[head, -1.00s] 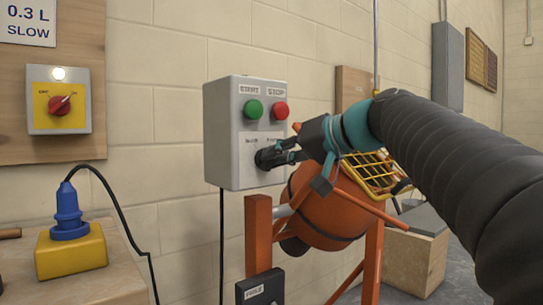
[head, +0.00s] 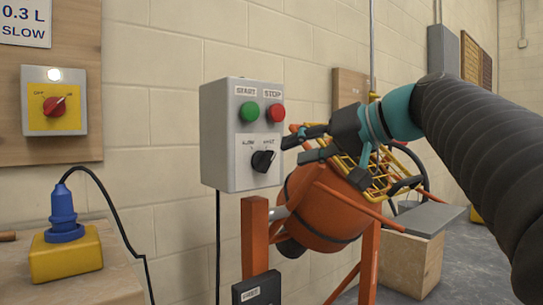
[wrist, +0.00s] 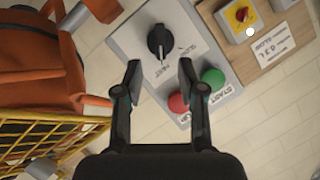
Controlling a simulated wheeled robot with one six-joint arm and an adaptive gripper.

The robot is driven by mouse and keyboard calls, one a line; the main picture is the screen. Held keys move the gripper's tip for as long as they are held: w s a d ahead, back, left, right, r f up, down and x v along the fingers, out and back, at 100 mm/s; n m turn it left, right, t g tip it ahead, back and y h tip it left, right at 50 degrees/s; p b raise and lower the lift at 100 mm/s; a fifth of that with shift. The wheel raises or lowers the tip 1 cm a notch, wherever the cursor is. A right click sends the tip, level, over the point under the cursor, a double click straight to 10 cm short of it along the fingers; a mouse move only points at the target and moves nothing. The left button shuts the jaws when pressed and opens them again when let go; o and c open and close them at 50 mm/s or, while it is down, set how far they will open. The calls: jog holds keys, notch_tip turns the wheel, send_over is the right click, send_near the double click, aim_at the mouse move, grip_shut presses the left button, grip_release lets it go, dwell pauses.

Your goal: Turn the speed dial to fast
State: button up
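The speed dial (head: 262,160) is a black knob on the lower front of a grey control box (head: 222,150). It has SLOW on its left and FAST on its right, and its pointer is turned up and right toward FAST. In the wrist view the dial (wrist: 160,42) shows a white line toward the FAST label. My gripper (head: 296,144) is just right of the box in the head view, off the dial. In the wrist view its fingers (wrist: 159,75) are spread with nothing between them.
Above the dial are a green START button (head: 249,112) and a red STOP button (head: 275,112). An orange mixer (head: 320,210) with a yellow grille (head: 345,170) stands under my arm. A red OFF/ON switch (head: 54,106) and a blue plug (head: 62,215) are at left.

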jog(key=shift+v, duration=2.65)
jog(key=w+d+f+m+g+h, duration=0.1)
jog(key=d+f+m+h, duration=0.25)
jog(key=f, duration=0.65)
jog(key=d+f+m+h, duration=0.3)
jog(key=d+f+h, duration=0.1)
jog(key=f, duration=0.6)
jog(key=s+a+f+n+g+h+p, duration=0.1)
jog(key=s+a+f+n+p, duration=0.1)
jog(key=s+f, duration=0.6)
jog(key=s+a+f+n+g+h+p, duration=0.2)
jog(key=s+a+f+p, duration=0.1)
jog(key=s+f, duration=0.6)
jog(key=shift+s+a+f, duration=0.15)
jog(key=shift+a+f, duration=0.1)
jog(key=shift+a, duration=0.15)
jog(key=shift+n, duration=0.25)
